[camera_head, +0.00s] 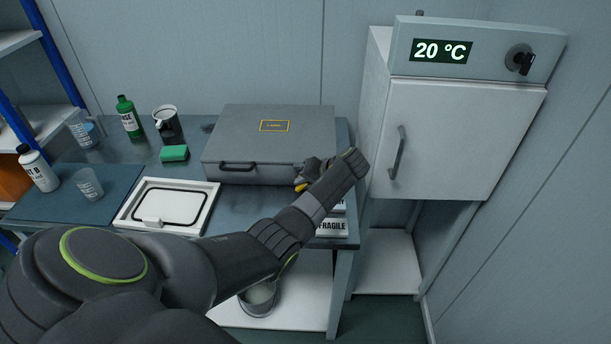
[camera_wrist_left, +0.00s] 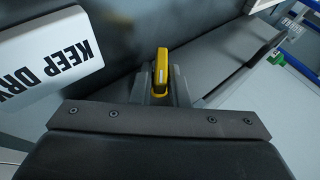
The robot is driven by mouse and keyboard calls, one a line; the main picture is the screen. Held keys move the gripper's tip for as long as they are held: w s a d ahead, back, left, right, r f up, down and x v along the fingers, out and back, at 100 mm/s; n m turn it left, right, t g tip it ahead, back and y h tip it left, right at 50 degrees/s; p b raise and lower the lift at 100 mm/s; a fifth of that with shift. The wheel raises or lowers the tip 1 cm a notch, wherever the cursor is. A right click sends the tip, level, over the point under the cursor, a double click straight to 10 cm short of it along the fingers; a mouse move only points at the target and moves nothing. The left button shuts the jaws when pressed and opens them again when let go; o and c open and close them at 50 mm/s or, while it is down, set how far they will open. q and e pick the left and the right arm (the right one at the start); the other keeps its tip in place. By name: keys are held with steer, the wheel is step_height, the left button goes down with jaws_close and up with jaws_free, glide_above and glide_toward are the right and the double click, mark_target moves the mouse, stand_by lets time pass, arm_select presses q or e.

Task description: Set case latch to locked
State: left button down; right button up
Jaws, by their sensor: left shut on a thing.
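The grey case (camera_head: 268,143) lies closed on the table, with a black handle on its front and a yellow-framed label on its lid. The yellow case latch (camera_head: 300,187) shows at the right part of the case front, partly covered by my left gripper (camera_head: 308,178). In the left wrist view the latch (camera_wrist_left: 161,68) is a narrow yellow lever standing upright in the picture, right at my left gripper (camera_wrist_left: 160,92). The gripper is shut on the latch. My right gripper is in neither view.
A white block marked KEEP DRY (camera_wrist_left: 45,62) is close beside the gripper; a FRAGILE label (camera_head: 332,226) shows below it. A white cabinet (camera_head: 455,135) stands at right. A white framed tray (camera_head: 130,221), green sponge (camera_head: 174,153), black mug (camera_head: 168,128) and bottles stand left.

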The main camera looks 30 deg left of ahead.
arm_select(q)
steer(key=h+p, duration=0.1)
steer(key=p, duration=0.1)
steer(key=t+h+p, duration=0.1)
steer(key=h+p, duration=0.1)
steer(key=r+n+t+h+p, duration=0.1)
steer(key=p, duration=0.1)
steer(key=shift+s+a+p, duration=0.2)
steer(key=shift+a+p, duration=0.1)
steer(key=shift+a, duration=0.05)
steer(key=shift+f+n+t+h+p, duration=0.2)
steer(key=shift+n+t+h+p, duration=0.2)
steer(key=shift+t+h+p, duration=0.75)
steer(key=shift+g+h, duration=0.25)
steer(key=c, duration=1.5)
jaws_free()
steer(key=shift+f, duration=0.1)
steer(key=v, duration=1.7)
steer(key=shift+r+b, duration=0.2)
steer(key=shift+b, duration=0.1)
